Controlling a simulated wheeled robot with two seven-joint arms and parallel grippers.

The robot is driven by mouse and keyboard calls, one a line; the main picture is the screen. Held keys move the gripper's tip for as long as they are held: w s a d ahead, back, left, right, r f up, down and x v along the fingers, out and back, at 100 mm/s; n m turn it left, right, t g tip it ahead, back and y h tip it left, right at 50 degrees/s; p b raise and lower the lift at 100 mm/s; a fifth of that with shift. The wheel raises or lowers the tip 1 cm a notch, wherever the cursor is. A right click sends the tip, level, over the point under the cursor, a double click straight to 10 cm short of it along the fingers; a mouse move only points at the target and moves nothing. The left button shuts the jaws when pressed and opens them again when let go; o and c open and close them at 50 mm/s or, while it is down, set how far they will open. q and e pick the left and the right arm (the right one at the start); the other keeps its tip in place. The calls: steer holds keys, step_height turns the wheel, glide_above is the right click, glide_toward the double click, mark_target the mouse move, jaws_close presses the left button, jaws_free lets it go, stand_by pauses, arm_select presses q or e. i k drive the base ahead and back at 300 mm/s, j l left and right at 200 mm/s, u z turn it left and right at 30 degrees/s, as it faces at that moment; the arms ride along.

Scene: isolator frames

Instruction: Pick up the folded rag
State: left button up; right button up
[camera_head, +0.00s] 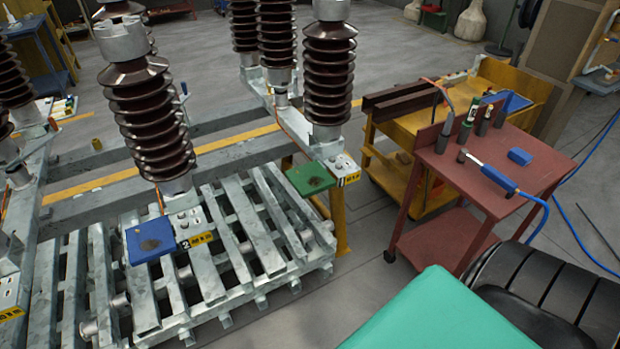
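A small blue folded-looking piece (519,156) lies on the top of the red cart (552,158) at the right; it may be the folded rag, but it is too small to be sure. A flat blue square (137,237) with a dark smudge lies on the frame at the lower left. Neither of my grippers is in view.
A blue-handled tool (498,178) with a blue hose and several upright tools share the red cart's top. A yellow cart (401,131) stands behind it. Ribbed brown insulators (146,115) rise from the metal frames. A teal surface (440,315) fills the bottom right, beside a black ribbed object (545,290).

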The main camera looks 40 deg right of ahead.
mark_target(517, 154)
steer(key=z, duration=2.55)
